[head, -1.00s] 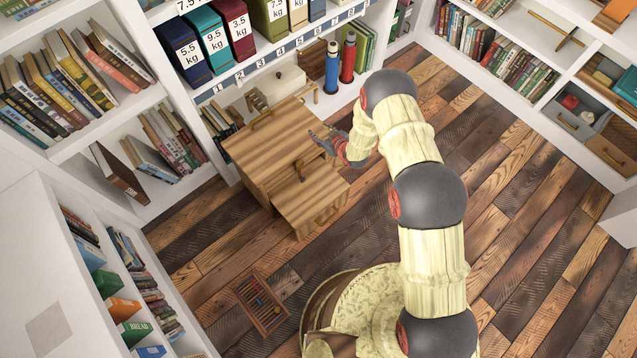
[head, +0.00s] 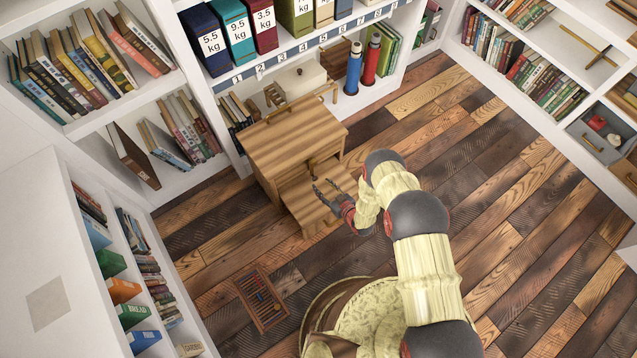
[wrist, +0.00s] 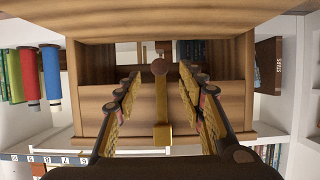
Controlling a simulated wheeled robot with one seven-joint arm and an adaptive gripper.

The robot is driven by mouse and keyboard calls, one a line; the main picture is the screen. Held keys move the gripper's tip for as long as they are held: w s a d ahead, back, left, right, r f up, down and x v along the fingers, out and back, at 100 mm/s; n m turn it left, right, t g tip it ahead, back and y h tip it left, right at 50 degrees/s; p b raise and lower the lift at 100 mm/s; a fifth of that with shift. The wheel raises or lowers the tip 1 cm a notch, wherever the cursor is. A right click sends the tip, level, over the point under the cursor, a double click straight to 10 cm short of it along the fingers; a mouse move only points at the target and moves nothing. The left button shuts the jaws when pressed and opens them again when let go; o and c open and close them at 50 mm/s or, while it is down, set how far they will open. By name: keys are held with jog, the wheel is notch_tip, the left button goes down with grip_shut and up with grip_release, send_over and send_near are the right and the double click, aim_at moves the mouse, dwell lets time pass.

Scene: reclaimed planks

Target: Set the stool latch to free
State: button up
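The wooden step stool (head: 290,140) stands against the shelf, with its lower step (head: 310,213) jutting out in front. In the wrist view, a brass latch bar (wrist: 162,110) with a round brown knob (wrist: 159,67) stands against the stool's wooden board (wrist: 230,93). My gripper (head: 322,187) is open above the lower step, in front of the stool's upper part. In the wrist view its two fingers (wrist: 160,78) stand on either side of the latch, with gaps between them and the bar. The latch's setting cannot be read.
A blue bottle (head: 354,68) and a red bottle (head: 371,60) stand on the shelf behind the stool. A wooden frame with coloured pieces (head: 260,297) lies on the floor. Bookshelves line the left and back. The plank floor to the right is clear.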

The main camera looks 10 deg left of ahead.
jog(key=shift+b+x, duration=0.75)
jog(key=shift+x, duration=1.6)
jog(key=c, duration=0.4)
grip_shut()
